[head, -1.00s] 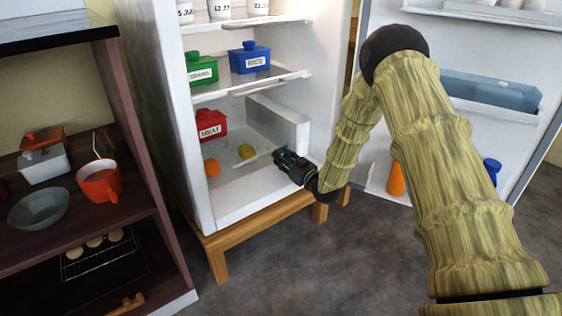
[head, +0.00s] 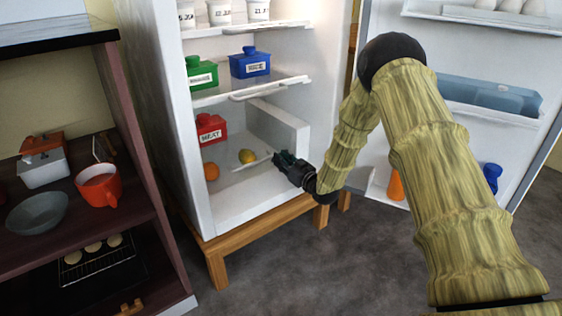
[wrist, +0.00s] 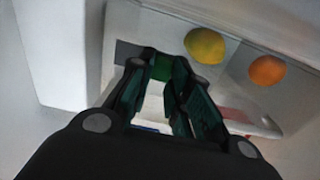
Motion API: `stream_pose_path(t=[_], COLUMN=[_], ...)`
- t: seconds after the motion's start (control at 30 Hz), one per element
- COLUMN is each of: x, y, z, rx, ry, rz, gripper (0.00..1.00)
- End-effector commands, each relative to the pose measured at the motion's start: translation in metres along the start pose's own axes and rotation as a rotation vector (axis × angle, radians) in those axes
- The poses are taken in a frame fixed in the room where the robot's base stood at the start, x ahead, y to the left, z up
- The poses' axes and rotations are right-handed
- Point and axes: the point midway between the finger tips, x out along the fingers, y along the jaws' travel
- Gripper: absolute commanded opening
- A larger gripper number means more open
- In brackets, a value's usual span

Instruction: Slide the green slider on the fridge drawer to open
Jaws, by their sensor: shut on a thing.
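The fridge drawer (head: 233,180) is the clear compartment low in the open white fridge. A yellow lemon (head: 247,156) and an orange (head: 211,171) are in it. My gripper (head: 281,158) is at the right front of the drawer, with its fingers pointing into the fridge. In the wrist view, the green slider (wrist: 162,68) shows as a small green patch between the fingertips, beside a dark grey strip. The fingers are closed on it and hide most of it. The slider cannot be made out in the head view. The lemon (wrist: 206,46) and orange (wrist: 267,70) also show in the wrist view.
A red box (head: 211,130) labelled MEAT sits behind the fruit. Green (head: 201,73) and blue (head: 250,63) boxes stand on the shelf above. The fridge door (head: 470,125) is open at right. A dark shelf unit with a red mug (head: 99,187) stands at left.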

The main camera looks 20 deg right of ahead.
Motion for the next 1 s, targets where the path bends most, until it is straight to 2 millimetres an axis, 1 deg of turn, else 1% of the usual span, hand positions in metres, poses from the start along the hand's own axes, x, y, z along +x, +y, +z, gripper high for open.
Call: stream_pose_path(t=[0.03,0.2,0.27,0.5,0.53,0.57,1.0], x=[0.0,0.0,0.0,-0.002,-0.002,-0.002,0.0], y=[0.009,0.038,0.042,0.046,0.046,0.046,0.042], z=[-0.003,-0.003,-0.002,-0.001,-0.001,-0.001,0.0], rx=[0.0,-0.001,0.0,-0.001,-0.001,-0.001,0.0], ry=[0.001,0.001,0.0,0.0,0.0,0.0,0.0], rz=[0.003,0.001,0.001,0.005,0.005,0.005,0.0], gripper=[0.0,0.0,0.0,0.0,0.23,0.28,0.29])
